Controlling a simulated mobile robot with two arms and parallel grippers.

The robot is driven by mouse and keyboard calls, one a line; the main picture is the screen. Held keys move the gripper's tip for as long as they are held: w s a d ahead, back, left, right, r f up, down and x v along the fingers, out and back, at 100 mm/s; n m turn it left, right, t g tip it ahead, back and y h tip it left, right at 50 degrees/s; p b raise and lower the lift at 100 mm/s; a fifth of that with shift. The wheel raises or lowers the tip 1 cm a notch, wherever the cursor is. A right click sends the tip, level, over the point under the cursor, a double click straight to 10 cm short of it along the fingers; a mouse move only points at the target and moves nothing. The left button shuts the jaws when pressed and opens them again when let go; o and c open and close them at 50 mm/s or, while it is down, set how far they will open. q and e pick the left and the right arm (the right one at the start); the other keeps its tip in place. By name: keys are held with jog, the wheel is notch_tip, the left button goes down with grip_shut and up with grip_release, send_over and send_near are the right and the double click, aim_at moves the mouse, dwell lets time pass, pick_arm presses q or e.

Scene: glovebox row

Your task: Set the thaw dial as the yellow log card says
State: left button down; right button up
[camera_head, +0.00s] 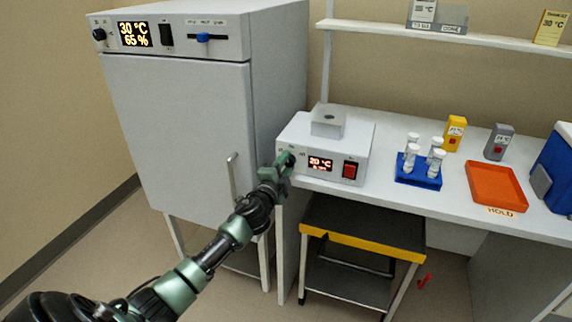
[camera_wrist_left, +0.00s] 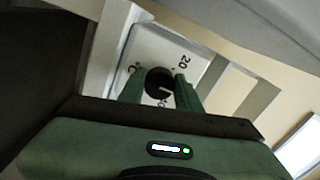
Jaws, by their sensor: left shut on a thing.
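The thaw unit (camera_head: 330,148) is a white box on the bench with a metal block on top. Its display (camera_head: 320,163) reads 20 °C, with a smaller line I cannot read. My left gripper (camera_head: 284,163) is at the left end of its front face and hides the thaw dial there in the head view. In the left wrist view the black dial (camera_wrist_left: 158,82) sits between the two green fingers, which are shut on it; "20" and "°C" marks show around it. The yellow log card (camera_head: 551,27) on the shelf appears to read 30 °C. My right gripper is out of view.
A tall white incubator (camera_head: 185,130) stands left, its display (camera_head: 135,34) showing 30 °C and 65 %. A red switch (camera_head: 350,171) is right of the thaw display. The bench holds a blue tube rack (camera_head: 418,179) and an orange tray (camera_head: 496,187). A step stool (camera_head: 361,243) stands below.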

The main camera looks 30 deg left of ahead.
pick_arm(q)
jog(key=c, duration=1)
grip_release()
jog(key=v, duration=0.7)
jog(key=shift+s, duration=0.4)
jog(key=shift+d, duration=0.1)
